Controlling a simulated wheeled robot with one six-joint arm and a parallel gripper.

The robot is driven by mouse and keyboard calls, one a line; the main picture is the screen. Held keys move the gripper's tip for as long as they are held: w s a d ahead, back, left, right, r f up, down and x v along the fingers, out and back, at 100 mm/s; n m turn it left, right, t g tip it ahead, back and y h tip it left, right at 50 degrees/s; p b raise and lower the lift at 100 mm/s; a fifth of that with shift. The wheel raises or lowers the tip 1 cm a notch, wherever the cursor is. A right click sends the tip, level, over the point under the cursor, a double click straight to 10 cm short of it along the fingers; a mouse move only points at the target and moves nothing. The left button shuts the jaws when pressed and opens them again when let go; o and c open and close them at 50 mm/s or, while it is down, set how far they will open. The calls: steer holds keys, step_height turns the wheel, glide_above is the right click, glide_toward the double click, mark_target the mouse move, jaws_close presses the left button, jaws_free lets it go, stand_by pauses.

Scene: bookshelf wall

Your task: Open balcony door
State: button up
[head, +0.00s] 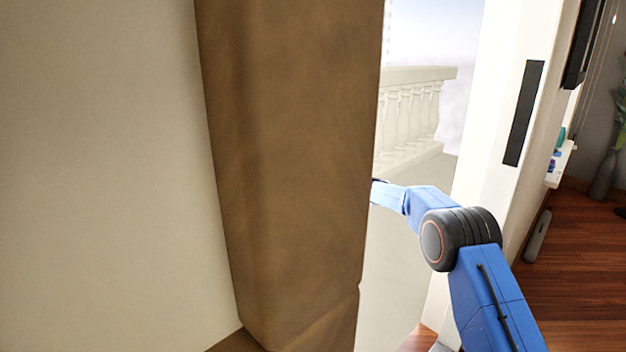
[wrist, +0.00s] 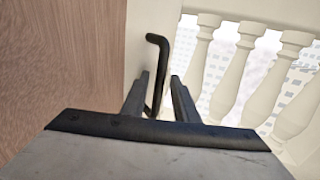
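The balcony door's black handle (wrist: 158,45), a thin bent bar, shows in the wrist view in front of a cream panel edge (wrist: 150,14). My gripper (wrist: 160,80) is open, with one finger on each side of the bar. I cannot tell whether either finger touches it. In the head view my blue arm reaches left towards the balcony side, and the gripper is hidden behind a large brown upholstered-looking block. The handle is also hidden there. A white upright frame (head: 490,130) with a black strip (head: 524,113) stands right of the bright opening.
The brown block (head: 295,150) fills the middle of the head view, close to my arm. A cream wall (head: 100,170) is at left. A stone balustrade (head: 410,115) stands outside. Wood floor (head: 570,270) is at right, with a plant (head: 610,165). Brown wood grain (wrist: 60,60) borders the wrist view's left.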

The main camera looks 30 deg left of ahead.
stand_by(0.3)
steer(key=d, duration=1.7)
steer(key=shift+s+d, duration=0.15)
steer(key=shift+s, duration=0.2)
steer(key=s+d+r+n+h, duration=0.3)
steer(key=s+d+r, duration=0.1)
steer(key=s+d, duration=0.55)
steer(key=s+d+r+n+h, duration=0.2)
steer(key=s+d+r+n, duration=0.2)
steer(key=s+d, duration=0.55)
steer(key=s+d+r+n+h, duration=0.3)
steer(key=s+d, duration=0.5)
steer(key=d, duration=0.3)
steer(key=s+d+f+n+t+h, duration=0.1)
steer(key=s+d+f+n+h, duration=0.1)
steer(key=s+d, duration=0.8)
steer(key=s+d+f+n+t+h, duration=0.1)
steer(key=s+d+f+n+h, duration=0.2)
steer(key=s+d, duration=0.7)
steer(key=s+d+f+n+t+h, duration=0.2)
steer(key=s+d+f+h, duration=0.3)
steer(key=s+d, duration=0.5)
steer(key=s+f+n, duration=0.1)
steer(key=s, duration=0.1)
steer(key=shift+s, duration=0.4)
